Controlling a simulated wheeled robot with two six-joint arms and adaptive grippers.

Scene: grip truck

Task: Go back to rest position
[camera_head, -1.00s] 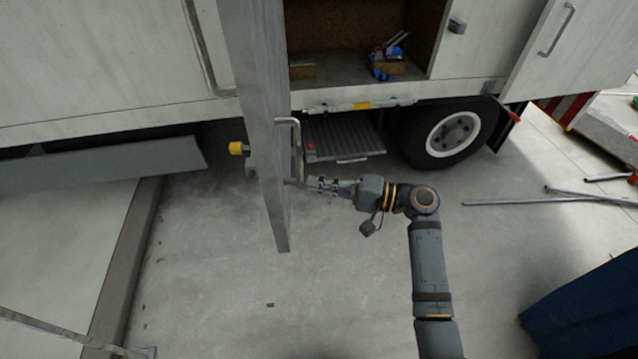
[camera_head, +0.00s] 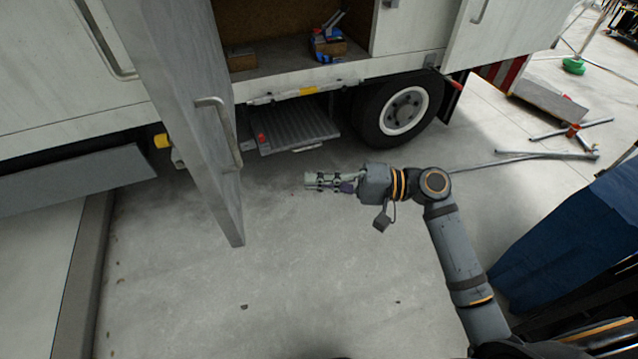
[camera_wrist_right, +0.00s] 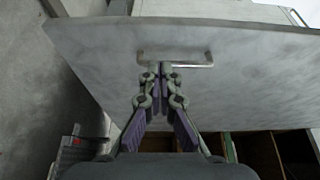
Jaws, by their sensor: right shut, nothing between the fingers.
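My right gripper (camera_head: 322,181) is shut and empty, held over the concrete floor to the right of the open truck door (camera_head: 205,130). The door's metal handle (camera_head: 222,133) is apart from the fingertips in the head view. In the right wrist view my closed fingers (camera_wrist_right: 161,72) point towards the door panel (camera_wrist_right: 100,50), and its handle (camera_wrist_right: 185,64) shows just beyond the tips. My left gripper is not in view.
The truck compartment (camera_head: 285,57) stands open, with a blue item (camera_head: 327,45) inside. A step (camera_head: 295,128) and wheel (camera_head: 403,110) are below it. Metal poles (camera_head: 545,155) and a dark blue object (camera_head: 560,235) are at the right. Floor in front is clear.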

